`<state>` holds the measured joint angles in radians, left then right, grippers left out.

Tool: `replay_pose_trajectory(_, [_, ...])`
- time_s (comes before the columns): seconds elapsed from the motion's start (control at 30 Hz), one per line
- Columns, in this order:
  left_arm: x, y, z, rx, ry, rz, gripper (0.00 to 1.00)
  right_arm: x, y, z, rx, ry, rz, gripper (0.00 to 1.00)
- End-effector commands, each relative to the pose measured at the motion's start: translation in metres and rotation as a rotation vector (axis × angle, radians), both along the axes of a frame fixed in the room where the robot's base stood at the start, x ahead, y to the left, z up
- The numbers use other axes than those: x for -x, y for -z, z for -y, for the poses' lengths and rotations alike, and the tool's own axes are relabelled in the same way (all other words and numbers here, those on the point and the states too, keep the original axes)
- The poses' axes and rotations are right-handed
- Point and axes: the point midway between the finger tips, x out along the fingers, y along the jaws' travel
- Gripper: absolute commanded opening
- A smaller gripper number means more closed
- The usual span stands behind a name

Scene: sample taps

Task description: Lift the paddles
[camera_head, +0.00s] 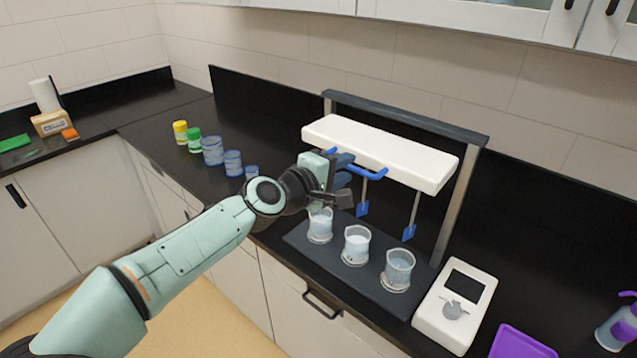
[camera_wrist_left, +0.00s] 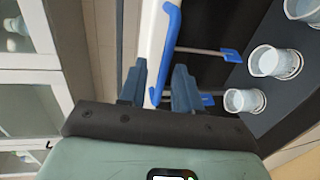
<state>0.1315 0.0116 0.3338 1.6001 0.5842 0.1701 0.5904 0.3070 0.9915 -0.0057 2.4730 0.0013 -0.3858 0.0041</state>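A stirrer stand has a white head (camera_head: 400,158) with a blue handle bar (camera_head: 370,174) along its front. Two blue paddles (camera_head: 362,208) (camera_head: 409,232) hang on thin rods below it; any other is hidden by my arm. Three clear beakers (camera_head: 320,226) (camera_head: 356,246) (camera_head: 398,270) stand on the dark base. My left gripper (camera_head: 338,178) is at the bar's left end. In the left wrist view, the blue bar (camera_wrist_left: 170,45) runs between the fingers (camera_wrist_left: 158,82), with gaps visible beside it. Whether they touch it is unclear. My right gripper is out of view.
A white device (camera_head: 455,307) with a dark screen and a purple item (camera_head: 520,343) lie right of the base. Several lidded jars (camera_head: 212,151) stand at the left.

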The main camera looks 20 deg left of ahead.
Motion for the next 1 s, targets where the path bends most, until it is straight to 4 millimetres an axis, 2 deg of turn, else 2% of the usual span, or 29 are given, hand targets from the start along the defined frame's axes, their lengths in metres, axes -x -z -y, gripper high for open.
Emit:
replay_pose_trajectory(0.03, [0.013, 0.001, -0.006, -0.001, -0.005, 0.003, 0.33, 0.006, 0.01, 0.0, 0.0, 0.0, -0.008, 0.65])
replay_pose_trajectory(0.2, [0.048, -0.008, -0.018, -0.001, -0.004, 0.003, 0.33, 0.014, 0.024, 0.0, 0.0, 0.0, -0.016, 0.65])
replay_pose_trajectory(0.43, [0.08, -0.017, -0.029, 0.0, -0.001, 0.003, 0.33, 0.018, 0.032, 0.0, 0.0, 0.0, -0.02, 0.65])
replay_pose_trajectory(0.6, [0.088, -0.019, -0.031, 0.001, 0.0, 0.002, 0.33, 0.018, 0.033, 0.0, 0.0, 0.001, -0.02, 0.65])
replay_pose_trajectory(1.0, [0.088, -0.02, -0.031, 0.001, 0.0, 0.002, 0.33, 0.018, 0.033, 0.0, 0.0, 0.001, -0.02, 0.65])
